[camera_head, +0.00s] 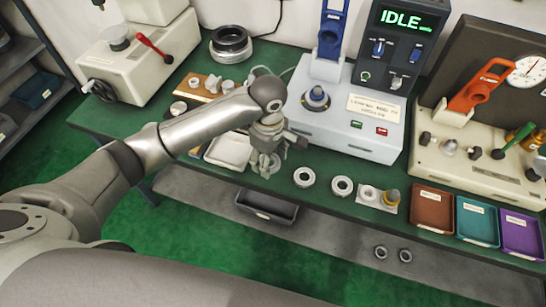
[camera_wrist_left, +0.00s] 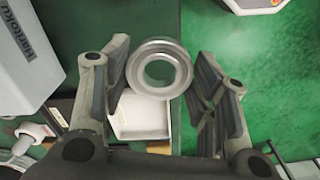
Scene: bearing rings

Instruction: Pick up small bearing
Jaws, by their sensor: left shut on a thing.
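My left gripper (camera_head: 265,168) is low over the front edge of the green bench. In the left wrist view its two fingers (camera_wrist_left: 160,85) stand on either side of a small metal bearing ring (camera_wrist_left: 160,45), shut on it. The ring's open centre faces the camera. In the head view the ring (camera_head: 277,171) is partly hidden behind the fingers. Two more bearing rings, one (camera_head: 304,177) and another (camera_head: 342,187), lie flat on the bench to the right of the gripper. My right gripper is not in view.
A white tray (camera_head: 228,152) lies left of the gripper. A press machine (camera_head: 350,115) stands behind. Brown (camera_head: 432,205), teal (camera_head: 478,222) and purple (camera_head: 522,235) trays line the right edge. A dark bin (camera_head: 266,207) sits below.

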